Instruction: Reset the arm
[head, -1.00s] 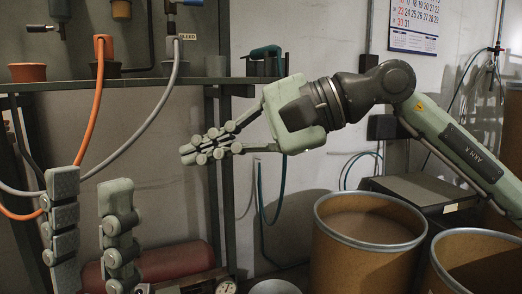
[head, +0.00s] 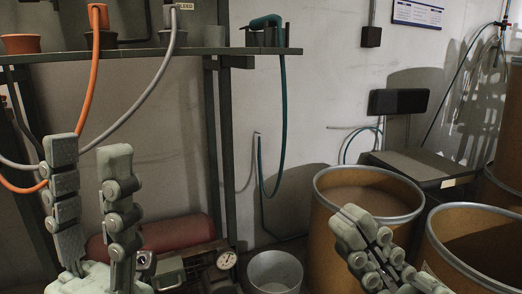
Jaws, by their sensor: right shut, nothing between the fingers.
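My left gripper (head: 88,160) stands upright at the lower left of the head view. Its two grey-green fingers point up and are spread apart, with nothing between them. My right gripper (head: 370,245) is at the lower right, in front of the brown drums. Its fingers are together and hold nothing. Most of the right arm is out of view below. No tape shows.
Two open brown drums (head: 322,222) (head: 437,281) stand at the right, close behind my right gripper. A grey bucket (head: 274,272), a red cylinder (head: 175,236) and a gauge (head: 227,260) are low in the middle. A metal shelf (head: 150,53) with hanging hoses spans the upper left.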

